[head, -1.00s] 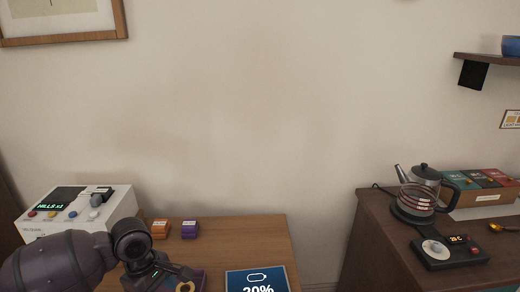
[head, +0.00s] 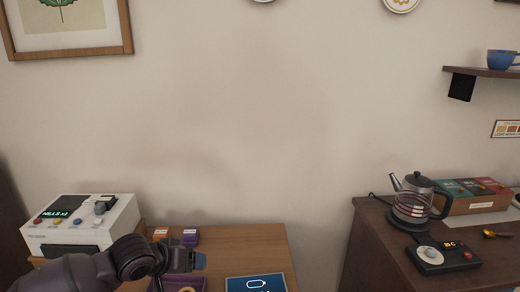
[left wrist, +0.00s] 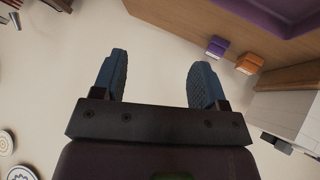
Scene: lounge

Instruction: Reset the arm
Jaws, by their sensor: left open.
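My left arm comes in at the lower left of the head view. My right gripper is in neither view.
A white machine (head: 80,224) stands left of the arm. Small orange (head: 160,233) and purple (head: 190,237) boxes sit at the table's back. A dark cabinet (head: 370,245) on the right holds a kettle (head: 418,195) and scale (head: 440,255).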

